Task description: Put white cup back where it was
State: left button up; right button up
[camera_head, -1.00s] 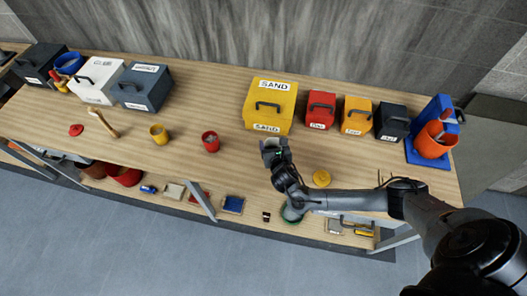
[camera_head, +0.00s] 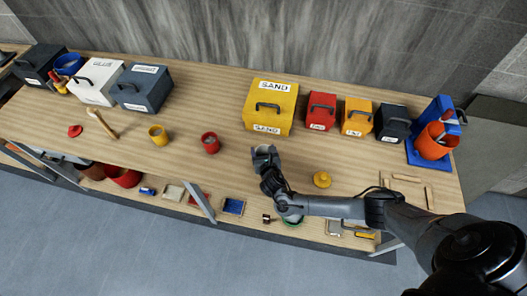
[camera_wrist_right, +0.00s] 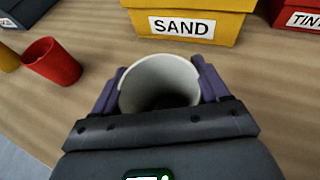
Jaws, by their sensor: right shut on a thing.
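The white cup (camera_wrist_right: 160,78) is held upright between the fingers of my right gripper (camera_head: 264,156), its open rim facing the right wrist camera. The right gripper is shut on the cup, over the table in front of the yellow SAND box (camera_head: 271,104). In the head view the cup is small and mostly covered by the gripper. I cannot tell whether its base touches the table. A red cup (camera_head: 210,143) and a yellow cup (camera_head: 158,135) stand to the left of the gripper. My left gripper is not in view.
Red (camera_head: 320,111), orange (camera_head: 356,117) and dark (camera_head: 391,124) boxes line the back right, beside a blue stand (camera_head: 420,157) with an orange bucket. A yellow lid (camera_head: 322,180) lies right of the gripper. The wooden tabletop (camera_head: 235,118) is bare between the red cup and SAND box.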

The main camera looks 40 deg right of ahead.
jog(key=shift+f, duration=0.1)
jog(key=o, duration=1.1)
